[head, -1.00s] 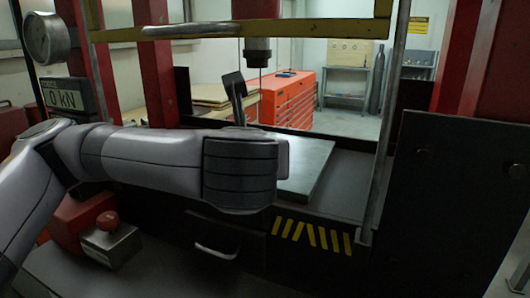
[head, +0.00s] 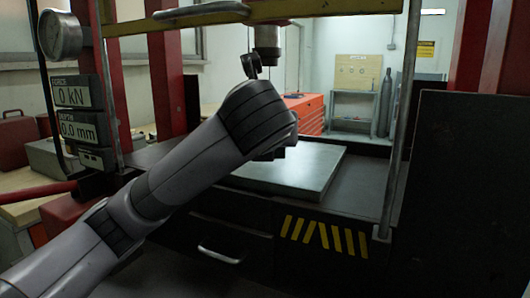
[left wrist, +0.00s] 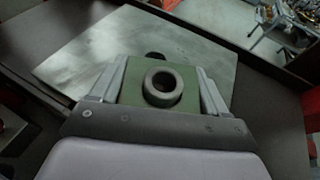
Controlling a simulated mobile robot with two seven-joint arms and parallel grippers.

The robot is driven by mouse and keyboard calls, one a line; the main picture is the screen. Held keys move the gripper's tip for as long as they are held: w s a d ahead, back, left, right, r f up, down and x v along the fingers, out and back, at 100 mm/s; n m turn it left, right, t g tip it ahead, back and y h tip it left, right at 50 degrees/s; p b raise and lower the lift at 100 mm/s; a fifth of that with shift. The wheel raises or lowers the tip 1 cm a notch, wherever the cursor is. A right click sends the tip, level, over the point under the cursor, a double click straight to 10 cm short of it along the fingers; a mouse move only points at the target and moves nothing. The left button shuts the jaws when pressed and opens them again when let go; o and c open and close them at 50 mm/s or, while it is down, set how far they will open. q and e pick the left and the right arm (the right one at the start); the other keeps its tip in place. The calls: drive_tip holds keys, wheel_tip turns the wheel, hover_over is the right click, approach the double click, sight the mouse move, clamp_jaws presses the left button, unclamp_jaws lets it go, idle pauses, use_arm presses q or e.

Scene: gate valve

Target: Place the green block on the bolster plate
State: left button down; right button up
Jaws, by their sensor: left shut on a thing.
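The green block (left wrist: 133,85), with a dark round ring on its face, is between the two fingers of my left gripper (left wrist: 162,80) in the left wrist view. The gripper is shut on it from both sides. The bolster plate (left wrist: 85,72) is the broad grey metal plate beyond and below the block; I cannot tell the gap between them. In the head view the plate (head: 305,172) lies flat on the dark press bed, partly covered by my left arm. The block and fingertips are hidden behind my arm there. My right gripper is not in view.
The red press frame has a yellow crossbar (head: 200,16) and a ram (head: 267,42) above the plate. A metal post (head: 402,130) stands to the plate's right, beside a dark panel (head: 465,180). Gauges and readouts are at the left. The plate's right part is clear.

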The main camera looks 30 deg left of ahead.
use_arm(q)
drive_tip(key=shift+w+a+f+b, duration=0.15)
drive_tip(key=shift+w+a+b, duration=0.1)
drive_tip(key=shift+w+b, duration=0.1)
drive_tip(key=p+x, duration=0.1)
drive_tip(key=x, duration=0.9)
drive_tip(key=shift+w+a+r+p, duration=0.2)
drive_tip(key=shift+w+r+p, duration=0.05)
drive_tip(key=shift+w+p, duration=0.15)
drive_tip(key=shift+c, duration=2.1)
unclamp_jaws()
drive_tip(key=shift+f, duration=0.4)
drive_tip(key=o, duration=0.4)
drive_tip(key=shift+r, duration=0.1)
